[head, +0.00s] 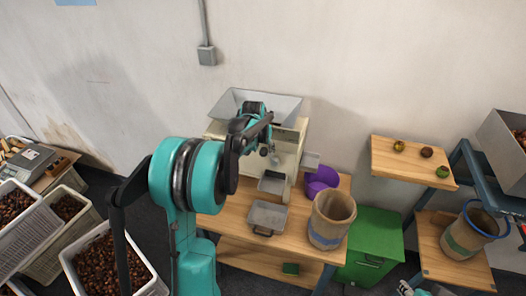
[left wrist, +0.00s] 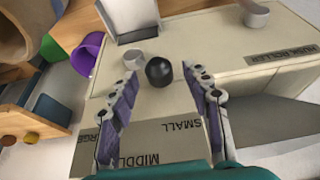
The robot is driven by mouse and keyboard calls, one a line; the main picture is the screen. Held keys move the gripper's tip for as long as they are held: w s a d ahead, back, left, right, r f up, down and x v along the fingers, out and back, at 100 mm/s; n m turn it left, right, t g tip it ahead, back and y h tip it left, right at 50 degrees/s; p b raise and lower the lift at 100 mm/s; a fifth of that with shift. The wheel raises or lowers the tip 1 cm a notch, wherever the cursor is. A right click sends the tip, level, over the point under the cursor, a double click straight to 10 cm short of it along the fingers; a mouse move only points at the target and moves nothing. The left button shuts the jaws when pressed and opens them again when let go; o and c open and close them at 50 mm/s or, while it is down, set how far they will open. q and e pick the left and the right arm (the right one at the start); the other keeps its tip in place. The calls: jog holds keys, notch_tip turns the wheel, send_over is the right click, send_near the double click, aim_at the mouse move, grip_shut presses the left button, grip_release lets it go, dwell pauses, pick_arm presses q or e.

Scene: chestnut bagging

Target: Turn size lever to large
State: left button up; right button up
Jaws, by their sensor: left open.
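The size lever shows as a round black knob (left wrist: 159,71) on the cream machine (left wrist: 255,95) in the left wrist view. Its shaft is hidden. A grey label plate (left wrist: 150,143) reads SMALL, MIDDLE and a partly covered LARGE, upside down. The knob is closest to SMALL, but I cannot tell the exact setting. My left gripper (left wrist: 164,92) is open, with one finger on each side of the knob and visible gaps to both. In the head view my left gripper (head: 268,150) is at the front of the machine (head: 292,150). Small parts of my right gripper (head: 425,290) show at the bottom edge.
The machine stands on a wooden table (head: 285,250) with a metal tray (head: 267,217), a purple bowl (head: 322,180) and a woven sack (head: 331,218). A green cabinet (head: 372,240) stands to the right. Chestnut crates (head: 75,265) are at the left. A small shelf (head: 412,163) is at right.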

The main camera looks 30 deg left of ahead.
pick_arm(q)
jog(key=shift+w+f, duration=0.25)
jog(key=shift+f, duration=0.3)
grip_shut()
